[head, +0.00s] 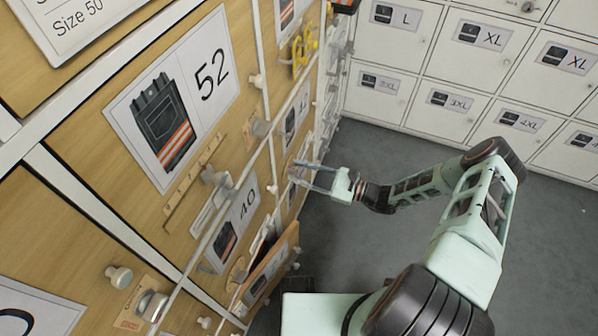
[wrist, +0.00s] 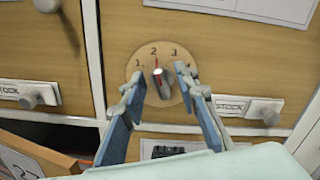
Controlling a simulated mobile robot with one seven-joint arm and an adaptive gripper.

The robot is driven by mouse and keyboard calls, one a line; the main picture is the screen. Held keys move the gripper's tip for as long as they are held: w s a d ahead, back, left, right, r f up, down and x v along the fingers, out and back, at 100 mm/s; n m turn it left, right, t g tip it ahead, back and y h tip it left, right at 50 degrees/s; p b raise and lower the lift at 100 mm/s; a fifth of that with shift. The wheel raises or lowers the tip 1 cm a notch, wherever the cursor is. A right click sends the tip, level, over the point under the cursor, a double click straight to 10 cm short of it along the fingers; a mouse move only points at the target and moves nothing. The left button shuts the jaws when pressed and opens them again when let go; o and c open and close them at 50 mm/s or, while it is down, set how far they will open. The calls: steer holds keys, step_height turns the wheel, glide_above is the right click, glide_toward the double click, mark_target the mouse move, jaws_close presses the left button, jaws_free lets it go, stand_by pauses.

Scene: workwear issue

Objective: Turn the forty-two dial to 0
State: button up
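The dial (wrist: 161,84) shows in the wrist view as a grey knob on a round wooden plate marked 1, 2 and 3. Its red mark points up near the 2; any 0 is hidden or not visible. My gripper (wrist: 159,76) is open, with one blue-padded finger on each side of the knob. Both fingertips are over the plate, close to the knob; I cannot tell whether they touch it. In the head view my gripper (head: 297,172) is at the wooden drawer fronts, and I cannot make out the dial there. No forty-two label is readable.
A drawer (wrist: 42,160) stands open at the lower left of the wrist view; an open drawer (head: 268,272) also shows in the head view. Stock handles (wrist: 248,107) and round knobs stick out from the fronts. White lockers (head: 480,62) stand behind; grey floor is clear.

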steer(key=shift+a, duration=0.2)
steer(key=shift+c, duration=0.2)
jaws_close()
